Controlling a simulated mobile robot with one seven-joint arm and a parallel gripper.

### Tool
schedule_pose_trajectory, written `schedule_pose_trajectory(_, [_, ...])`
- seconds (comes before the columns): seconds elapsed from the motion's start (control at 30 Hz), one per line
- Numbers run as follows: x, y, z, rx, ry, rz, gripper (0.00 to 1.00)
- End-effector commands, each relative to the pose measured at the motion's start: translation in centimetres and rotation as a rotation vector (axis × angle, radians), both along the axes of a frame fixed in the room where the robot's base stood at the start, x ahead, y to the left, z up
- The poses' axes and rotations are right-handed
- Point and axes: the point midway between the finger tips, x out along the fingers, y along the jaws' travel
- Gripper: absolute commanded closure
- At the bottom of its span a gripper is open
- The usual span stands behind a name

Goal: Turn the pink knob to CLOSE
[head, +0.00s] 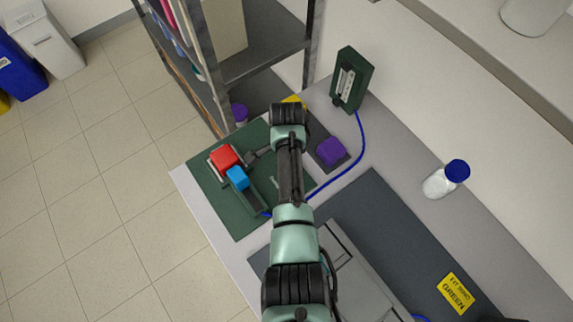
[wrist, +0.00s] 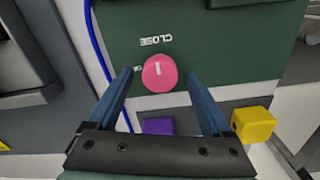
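The pink knob (wrist: 160,73) is round, with a short white line on its face that runs nearly up and down in the wrist view. It sits on a dark green panel (wrist: 225,50). The white word CLOSE (wrist: 156,41) reads upside down just above the knob. A second small label left of the knob is partly hidden and unreadable. My gripper (wrist: 160,76) is open, its blue fingers on the left and right of the knob with gaps; I cannot tell how far above it they are. In the head view my arm hides the knob and the fingers.
A purple block (head: 330,151) and a yellow block (wrist: 254,124) lie close by. A red block (head: 224,157) and a blue block (head: 237,178) are to the left. A blue tube (head: 350,170) curves right of my arm. A blue-capped bottle (head: 440,184) stands farther right.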

Motion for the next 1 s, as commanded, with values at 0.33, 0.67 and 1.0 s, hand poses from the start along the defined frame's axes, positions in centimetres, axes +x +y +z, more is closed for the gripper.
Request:
schedule_pose_trajectory(0.33, [0.0,0.1,0.5,0.001,-0.001,0.003,0.17])
schedule_pose_trajectory(0.67, [0.0,0.1,5.7,0.001,-0.004,0.002,0.17])
schedule_pose_trajectory(1.0, [0.0,0.1,11.7,0.001,-0.002,0.002,0.17])
